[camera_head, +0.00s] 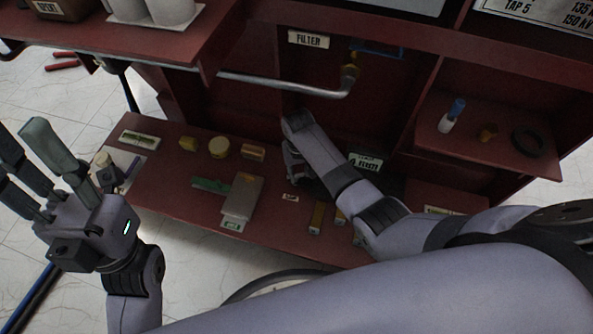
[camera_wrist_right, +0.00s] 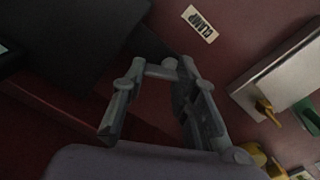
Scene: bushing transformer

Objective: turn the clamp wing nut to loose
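The clamp wing nut cannot be made out in either view. A white label reading CLAMP (camera_wrist_right: 200,24) is on the red surface in the right wrist view, beyond my fingers. My right gripper (camera_wrist_right: 160,125) has its two fingers apart with only dark red surface seen between them, so it looks open and empty. In the head view my right gripper (camera_head: 296,168) reaches low over the back of the red lower shelf, partly hidden by its own arm. My left gripper (camera_head: 30,155) is raised at the left, fingers spread and empty.
The red lower shelf (camera_head: 185,200) carries a pale box (camera_head: 242,195), a yellow round piece (camera_head: 219,147) and other small parts. A silver pipe (camera_head: 290,85) crosses above, below the FILTER label (camera_head: 308,39). A right-hand shelf holds a blue-capped bottle (camera_head: 452,115) and a black ring (camera_head: 527,143).

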